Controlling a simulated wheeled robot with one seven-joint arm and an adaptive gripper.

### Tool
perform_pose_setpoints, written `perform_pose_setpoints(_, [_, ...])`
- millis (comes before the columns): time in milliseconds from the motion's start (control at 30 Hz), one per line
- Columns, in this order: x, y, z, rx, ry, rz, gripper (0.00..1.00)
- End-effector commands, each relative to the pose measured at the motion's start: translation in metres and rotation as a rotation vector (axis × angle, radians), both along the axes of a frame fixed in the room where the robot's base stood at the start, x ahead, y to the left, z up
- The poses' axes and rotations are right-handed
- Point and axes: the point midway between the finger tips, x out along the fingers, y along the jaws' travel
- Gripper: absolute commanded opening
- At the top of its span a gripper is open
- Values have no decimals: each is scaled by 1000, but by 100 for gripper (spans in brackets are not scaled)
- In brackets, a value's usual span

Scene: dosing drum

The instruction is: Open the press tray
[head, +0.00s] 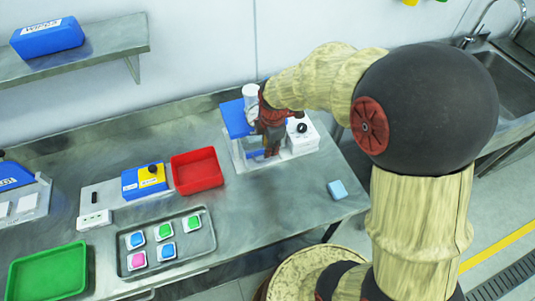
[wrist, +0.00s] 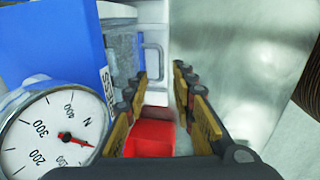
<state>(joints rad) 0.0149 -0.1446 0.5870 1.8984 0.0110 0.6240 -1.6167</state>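The press (head: 236,118) is a blue and white machine near the back of the steel table in the head view. In the wrist view its blue body (wrist: 50,45) and a round dial (wrist: 55,135) marked N fill the left side. A pale upright handle (wrist: 155,65) shows beside a grey see-through part (wrist: 122,50); I cannot tell for sure that this is the press tray. My gripper (head: 268,150) is down in front of the press and hides part of it. In the wrist view its fingers (wrist: 160,90) are apart, with the handle beyond them and apparently nothing held.
A red block-like part (wrist: 150,138) shows low between the fingers. A white box with a black knob (head: 302,138) stands right of the press. A red tray (head: 197,171) is to its left. A light-blue block (head: 337,190) lies near the table's front edge.

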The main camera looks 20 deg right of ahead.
Motion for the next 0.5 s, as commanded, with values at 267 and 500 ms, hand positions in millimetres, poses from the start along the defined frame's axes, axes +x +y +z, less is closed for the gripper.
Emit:
perform_pose_setpoints(267, [5, 0, -39, 0, 5, 0, 26])
perform_pose_setpoints(500, [11, 0, -68, 0, 3, -1, 26])
